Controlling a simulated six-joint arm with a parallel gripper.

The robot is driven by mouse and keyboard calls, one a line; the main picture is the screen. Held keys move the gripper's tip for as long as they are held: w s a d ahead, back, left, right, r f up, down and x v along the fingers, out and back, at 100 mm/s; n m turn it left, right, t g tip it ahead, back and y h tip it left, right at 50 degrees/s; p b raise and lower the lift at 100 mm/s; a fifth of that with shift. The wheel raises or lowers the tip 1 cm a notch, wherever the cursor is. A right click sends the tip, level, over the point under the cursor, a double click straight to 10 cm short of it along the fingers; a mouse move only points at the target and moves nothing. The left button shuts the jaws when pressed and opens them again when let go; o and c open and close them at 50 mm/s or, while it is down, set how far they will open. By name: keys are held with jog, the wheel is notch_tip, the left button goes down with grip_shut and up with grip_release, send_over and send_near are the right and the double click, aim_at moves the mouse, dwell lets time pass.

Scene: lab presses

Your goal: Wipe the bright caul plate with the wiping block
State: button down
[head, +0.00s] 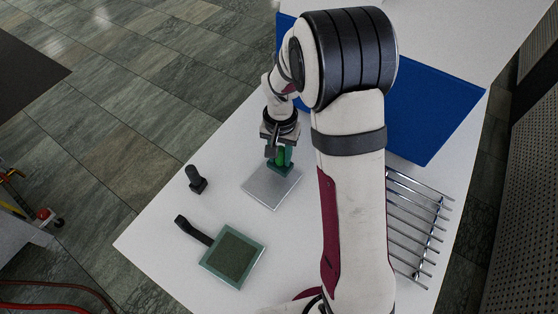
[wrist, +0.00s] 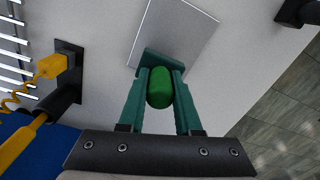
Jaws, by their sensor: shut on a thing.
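The bright caul plate (head: 268,190) is a flat pale-grey square lying on the white table, left of my arm in the head view. It also shows at the top of the wrist view (wrist: 182,28). My gripper (head: 279,157) is over the plate's far edge, shut on the green grip of the wiping block (wrist: 160,88). Its teal fingers (wrist: 160,90) stand on either side of the grip. The block's teal base overlaps the plate's edge and looks to be on it or just above it; contact cannot be told.
A dark square in a green frame (head: 233,257) with a black handle lies nearer. A black post (head: 195,179) stands left of the plate. A wire rack (head: 415,225) is to the right, and a blue mat (head: 430,105) behind. A yellow corded tool (wrist: 52,66) shows in the wrist view.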

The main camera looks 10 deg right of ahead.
jog(key=shift+r, duration=2.15)
